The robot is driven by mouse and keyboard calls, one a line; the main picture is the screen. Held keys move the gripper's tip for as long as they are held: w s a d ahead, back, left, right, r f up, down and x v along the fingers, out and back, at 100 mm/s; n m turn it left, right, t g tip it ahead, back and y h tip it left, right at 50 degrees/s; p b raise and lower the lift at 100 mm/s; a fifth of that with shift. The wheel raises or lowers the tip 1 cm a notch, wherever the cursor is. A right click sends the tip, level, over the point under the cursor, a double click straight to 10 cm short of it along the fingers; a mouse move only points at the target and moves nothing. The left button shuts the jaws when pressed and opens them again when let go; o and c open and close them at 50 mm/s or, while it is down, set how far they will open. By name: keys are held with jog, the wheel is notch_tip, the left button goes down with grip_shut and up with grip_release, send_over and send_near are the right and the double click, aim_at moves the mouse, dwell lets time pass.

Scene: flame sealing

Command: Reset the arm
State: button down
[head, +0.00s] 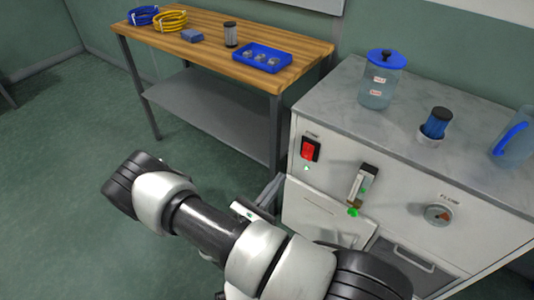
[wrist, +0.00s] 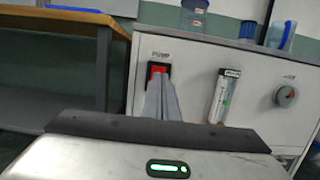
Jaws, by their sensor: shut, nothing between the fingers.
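My arm reaches across the lower middle of the head view. My gripper (head: 275,183) shows there as grey fingers beside the front of the white cabinet (head: 400,205). In the wrist view my gripper (wrist: 160,80) is shut and empty, its fingers together. The fingertips overlap the lower part of the red power switch (wrist: 153,70) in that view; I cannot tell the exact gap. The red switch (head: 310,149) is clear of the gripper in the head view.
The cabinet front has a flow meter (head: 361,185), a round knob (head: 438,214) and drawers. A wooden bench (head: 200,52) with a blue tray (head: 262,58) is behind. Open floor lies left.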

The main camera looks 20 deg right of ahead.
jog(key=s+d+r+m+g+y, duration=0.2)
jog(key=s+r+m+g+y, duration=0.3)
jog(key=r+m+g, duration=0.4)
jog(key=s+d+r+m+g+y, duration=0.1)
jog(key=s+r+m+g+y, duration=0.2)
jog(key=s+r+m+g, duration=0.55)
jog(key=s+a+r+m+t+y, duration=0.1)
jog(key=a+r+m+t+y, duration=0.35)
jog(key=r, duration=0.35)
jog(key=s+a+r+m+t+y, duration=0.2)
jog(key=a+r+m+t+y, duration=0.15)
jog(key=r+t, duration=0.35)
notch_tip(320, 180, up, 21)
jog(key=p, duration=2.1)
jog(key=shift+w+d+r+g, duration=0.15)
jog(key=shift+d+r+g, duration=0.05)
jog(key=shift+d+g, duration=0.2)
